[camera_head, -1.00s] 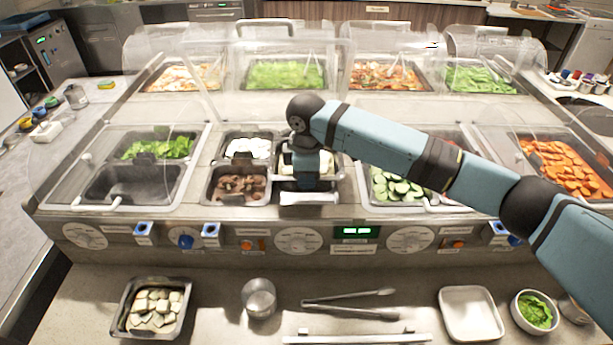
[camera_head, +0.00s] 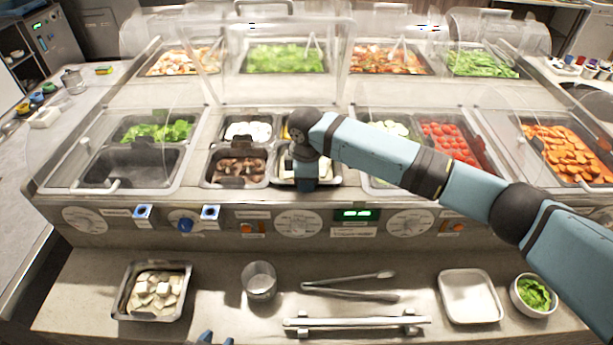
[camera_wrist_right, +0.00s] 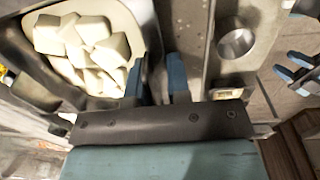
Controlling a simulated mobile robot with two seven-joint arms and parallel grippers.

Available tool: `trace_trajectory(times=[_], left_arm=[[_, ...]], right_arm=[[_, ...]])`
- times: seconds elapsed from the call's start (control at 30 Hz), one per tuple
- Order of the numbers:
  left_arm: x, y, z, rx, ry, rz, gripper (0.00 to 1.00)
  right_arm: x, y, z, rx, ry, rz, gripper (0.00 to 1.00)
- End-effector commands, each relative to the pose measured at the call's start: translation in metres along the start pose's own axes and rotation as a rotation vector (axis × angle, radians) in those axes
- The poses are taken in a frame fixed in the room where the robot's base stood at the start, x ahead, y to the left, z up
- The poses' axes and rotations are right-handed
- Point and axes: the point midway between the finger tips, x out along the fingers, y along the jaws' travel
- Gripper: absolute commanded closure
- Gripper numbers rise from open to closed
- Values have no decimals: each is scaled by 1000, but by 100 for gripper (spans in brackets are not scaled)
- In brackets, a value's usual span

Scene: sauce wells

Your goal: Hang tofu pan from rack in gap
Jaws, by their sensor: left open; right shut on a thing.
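The tofu pan, a metal pan of white cubes, is in the front rack of the counter, right of the mushroom pan; its rim (camera_wrist_right: 150,20) and tofu (camera_wrist_right: 85,45) fill the upper left of the right wrist view. My right gripper (camera_wrist_right: 157,80) is shut on the pan's near edge. In the head view the gripper and wrist cover much of the pan (camera_head: 287,176), which looks about level with its neighbours; I cannot tell whether its rim rests on the rack. My left gripper (camera_wrist_right: 295,73) is open and empty, its fingertips (camera_head: 215,338) at the bottom of the head view.
A mushroom pan (camera_head: 238,168) stands left of it, an empty dark well (camera_head: 130,167) further left. On the ledge are another pan of pale cubes (camera_head: 180,308), a steel cup (camera_head: 260,283), tongs (camera_head: 345,283), a white tray (camera_head: 470,297) and a bowl of greens (camera_head: 535,294).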

Motion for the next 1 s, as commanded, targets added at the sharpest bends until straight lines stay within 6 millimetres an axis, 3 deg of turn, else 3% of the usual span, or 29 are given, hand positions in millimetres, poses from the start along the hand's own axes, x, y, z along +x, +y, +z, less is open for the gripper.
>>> trace_trajectory(times=[1.0], left_arm=[[-2,1,-4,0,4,2,57]], right_arm=[[18,-5,3,0,-8,-13,100]])
